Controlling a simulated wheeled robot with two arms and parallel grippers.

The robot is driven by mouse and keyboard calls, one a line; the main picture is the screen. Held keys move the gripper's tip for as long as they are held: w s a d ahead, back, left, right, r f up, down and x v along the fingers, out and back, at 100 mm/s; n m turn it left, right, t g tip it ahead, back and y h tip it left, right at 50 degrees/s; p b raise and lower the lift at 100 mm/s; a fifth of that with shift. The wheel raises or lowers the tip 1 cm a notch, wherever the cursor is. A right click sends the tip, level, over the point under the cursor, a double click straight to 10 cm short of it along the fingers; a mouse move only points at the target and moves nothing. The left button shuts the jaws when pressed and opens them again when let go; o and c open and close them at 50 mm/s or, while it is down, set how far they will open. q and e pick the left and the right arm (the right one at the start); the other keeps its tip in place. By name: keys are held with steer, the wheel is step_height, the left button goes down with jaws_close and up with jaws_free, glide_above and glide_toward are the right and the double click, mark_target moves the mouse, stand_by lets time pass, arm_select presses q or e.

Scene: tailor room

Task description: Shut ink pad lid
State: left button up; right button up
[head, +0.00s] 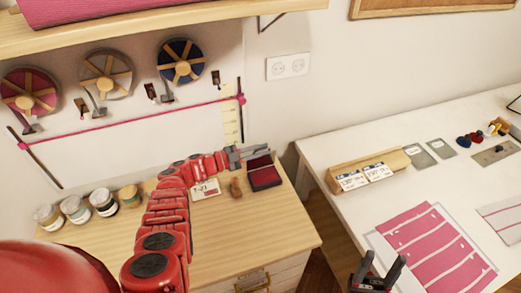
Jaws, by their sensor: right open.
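The ink pad (265,179) sits open on the wooden cabinet top, near its right back corner. It is a dark case with a dark red pad inside, and its lid stands raised at the back. My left gripper (260,151) is at the raised lid, its grey fingers pointing right along the lid's upper edge. I cannot tell whether it touches the lid or how far its fingers are apart. My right gripper (378,270) is at the bottom, in front of the white table's edge, with its dark fingers apart and nothing between them.
A wooden stamp (236,187) and a printed card (205,189) lie left of the ink pad. Several jars (75,209) stand at the cabinet's left. The white table (320,150) holds a wooden card holder (368,169) and pink striped fabric (435,245). The cabinet's front right top is clear.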

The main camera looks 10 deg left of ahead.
arm_select(q)
steer(key=o, duration=0.3)
steer(key=shift+w+f, duration=0.1)
steer(key=shift+f, duration=0.05)
steer(key=shift+s+a, duration=0.2)
steer(key=shift+b+v, duration=2)
steer(key=shift+v, duration=6.4)
